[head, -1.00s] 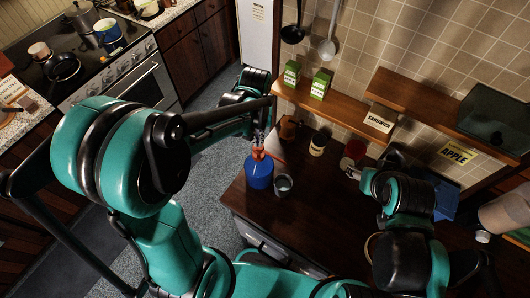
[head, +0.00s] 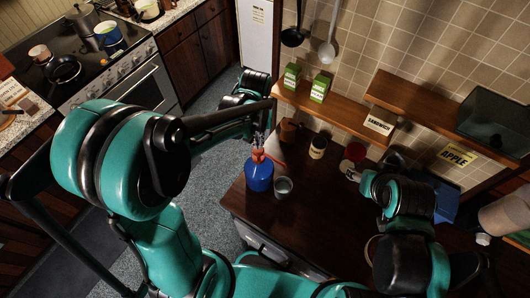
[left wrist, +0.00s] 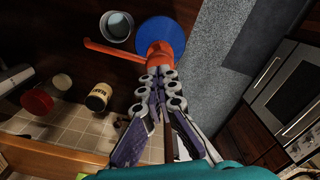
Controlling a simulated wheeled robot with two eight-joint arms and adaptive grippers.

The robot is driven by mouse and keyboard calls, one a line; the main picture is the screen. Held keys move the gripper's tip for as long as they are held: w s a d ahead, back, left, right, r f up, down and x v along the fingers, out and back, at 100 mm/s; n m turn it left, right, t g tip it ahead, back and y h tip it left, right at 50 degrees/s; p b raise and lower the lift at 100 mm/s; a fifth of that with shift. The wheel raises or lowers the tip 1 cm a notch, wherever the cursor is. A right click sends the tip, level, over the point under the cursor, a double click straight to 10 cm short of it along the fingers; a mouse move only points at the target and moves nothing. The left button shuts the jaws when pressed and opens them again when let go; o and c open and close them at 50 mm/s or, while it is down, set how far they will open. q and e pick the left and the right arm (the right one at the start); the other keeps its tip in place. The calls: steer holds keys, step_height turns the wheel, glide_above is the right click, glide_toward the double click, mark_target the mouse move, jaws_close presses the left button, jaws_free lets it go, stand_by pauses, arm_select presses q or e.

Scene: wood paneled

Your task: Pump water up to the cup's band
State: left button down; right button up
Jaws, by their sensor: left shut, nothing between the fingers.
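A blue bottle (head: 259,178) with an orange pump head (head: 257,156) stands upright on the dark counter. Its orange spout points right in the head view and left in the left wrist view (left wrist: 101,48). A grey cup (head: 283,186) stands close beside the bottle; it also shows in the left wrist view (left wrist: 117,25). Its band and water level cannot be made out. My left gripper (left wrist: 158,78) is shut and empty, its fingertips at the top of the pump head. My right gripper (head: 354,175) is by a red-and-white container; its fingers are too small to judge.
A brown mug (head: 289,131), a labelled jar (head: 318,146) and the red container (head: 355,152) stand at the back of the counter. A wooden shelf (head: 335,110) hangs above them. The counter in front of the cup is clear.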

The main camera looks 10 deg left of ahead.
arm_select(q)
steer(key=shift+f, duration=0.15)
steer(key=shift+f+b, duration=1.75)
steer(key=shift+f, duration=0.05)
steer(key=shift+r, duration=0.2)
steer(key=shift+r+p, duration=1.2)
steer(key=shift+r, duration=0.4)
steer(key=shift+r+p, duration=1.8)
steer(key=shift+r, duration=0.7)
